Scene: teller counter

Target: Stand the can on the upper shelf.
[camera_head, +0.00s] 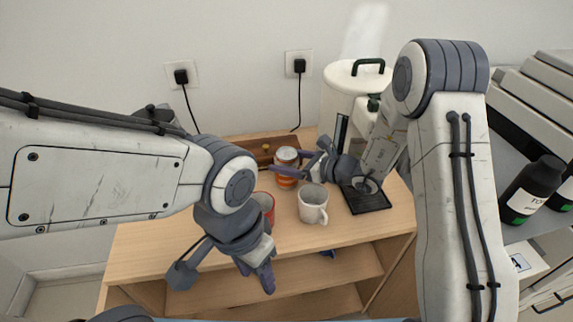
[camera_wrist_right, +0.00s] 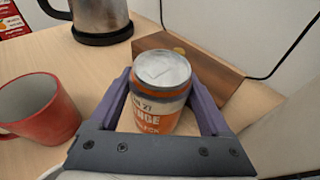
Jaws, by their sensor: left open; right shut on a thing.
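The can (camera_head: 287,157) is orange and white with a silver lid. It stands upright between the fingers of my right gripper (camera_head: 291,169), near the back of the wooden counter top. The right wrist view shows the can (camera_wrist_right: 160,98) with a finger closed on each side; whether its base touches the counter I cannot tell. My left gripper (camera_head: 224,277) is open and empty, in front of the cabinet. The cabinet below the counter has an upper shelf (camera_head: 335,268) with a lower board beneath it; my left arm and gripper hide part of them.
A white mug (camera_head: 312,204) stands close in front of my right gripper. A red mug (camera_wrist_right: 40,115) and a metal pot (camera_wrist_right: 99,17) are left of the can. A wooden box (camera_wrist_right: 196,68) lies behind it. A white dispenser (camera_head: 345,88) and black drip tray (camera_head: 366,199) are at right.

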